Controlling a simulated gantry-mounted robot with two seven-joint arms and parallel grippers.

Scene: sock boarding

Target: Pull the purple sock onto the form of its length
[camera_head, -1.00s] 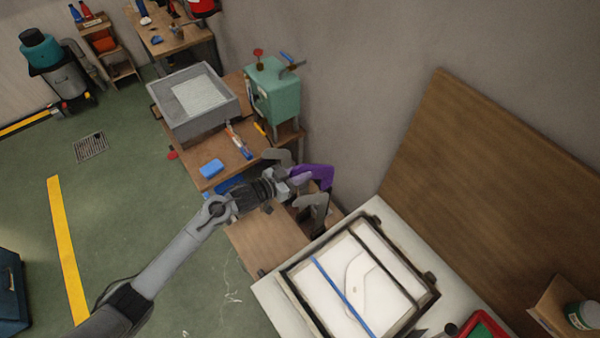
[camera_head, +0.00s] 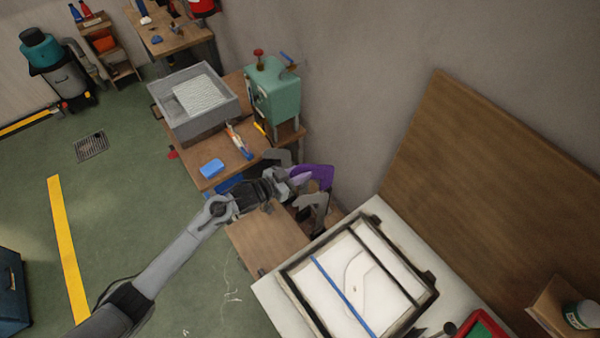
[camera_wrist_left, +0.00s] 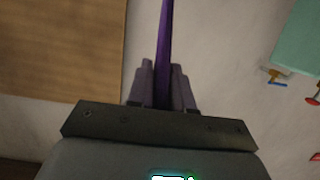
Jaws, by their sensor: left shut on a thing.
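The purple sock (camera_head: 318,174) is at the fingers of my left gripper (camera_head: 292,177), which is shut on it. In the left wrist view the sock (camera_wrist_left: 165,45) shows as a thin purple strip, edge on, standing up between the two fingers (camera_wrist_left: 163,88). Grey foot-shaped forms (camera_head: 313,203) stand beside and below the gripper; one more grey form (camera_head: 281,157) shows just behind it. A purple part lies over or beside the upper form; I cannot tell how far the sock is on it. My right gripper is not in view.
At the lower right a framed white panel (camera_head: 330,285) lies on a pale table. A brown board (camera_head: 490,180) leans on the wall.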

